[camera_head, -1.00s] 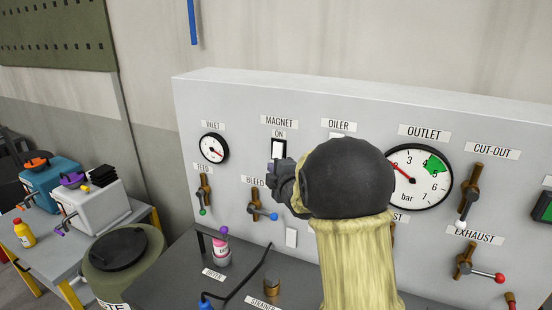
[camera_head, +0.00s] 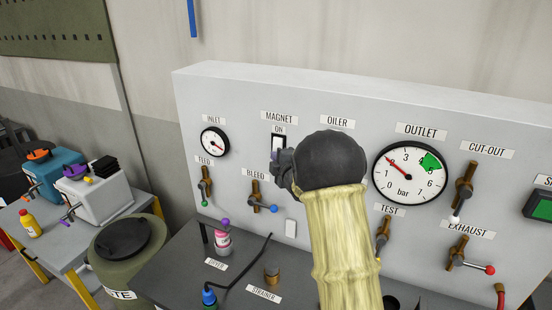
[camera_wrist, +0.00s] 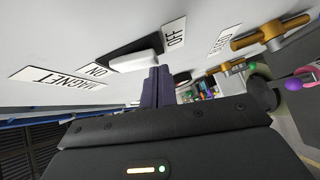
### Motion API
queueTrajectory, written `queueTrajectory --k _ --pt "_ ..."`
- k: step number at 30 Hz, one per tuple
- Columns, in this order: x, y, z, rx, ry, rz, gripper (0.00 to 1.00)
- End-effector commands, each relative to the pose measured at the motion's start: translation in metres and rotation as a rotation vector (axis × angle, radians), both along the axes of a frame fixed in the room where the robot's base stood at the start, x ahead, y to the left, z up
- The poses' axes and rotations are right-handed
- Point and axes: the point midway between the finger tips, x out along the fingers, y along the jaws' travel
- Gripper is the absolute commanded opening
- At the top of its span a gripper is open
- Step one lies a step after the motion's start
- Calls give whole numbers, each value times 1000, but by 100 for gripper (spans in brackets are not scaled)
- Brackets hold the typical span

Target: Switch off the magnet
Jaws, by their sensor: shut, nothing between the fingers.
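The magnet switch (camera_head: 278,142) is a white rocker in a black frame on the grey panel (camera_head: 330,90), under the MAGNET label (camera_head: 279,117) and the ON label. In the wrist view the white rocker (camera_wrist: 134,61) lies between the ON label (camera_wrist: 97,71) and the OFF label (camera_wrist: 175,37). My gripper (camera_wrist: 158,72) is shut, with its dark fingertips close to the rocker's OFF end. I cannot tell whether they touch it. In the head view my gripper (camera_head: 274,158) covers the lower part of the switch and the OFF label.
The INLET gauge (camera_head: 214,142) and FEED valve (camera_head: 205,186) are left of the switch. The BLEED valve (camera_head: 257,201) is just below it. The OUTLET gauge (camera_head: 410,174) is to the right. A dark bench (camera_head: 190,275) with a pink bottle (camera_head: 222,242) stands below the panel.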

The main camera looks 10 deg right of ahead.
Motion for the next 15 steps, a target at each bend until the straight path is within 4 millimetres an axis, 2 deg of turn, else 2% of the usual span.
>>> queueTrajectory --k 12,15 --pt "5 -4 -10 -43 -60 0 0" --pt "5 -4 -4 -44 -61 0 0"
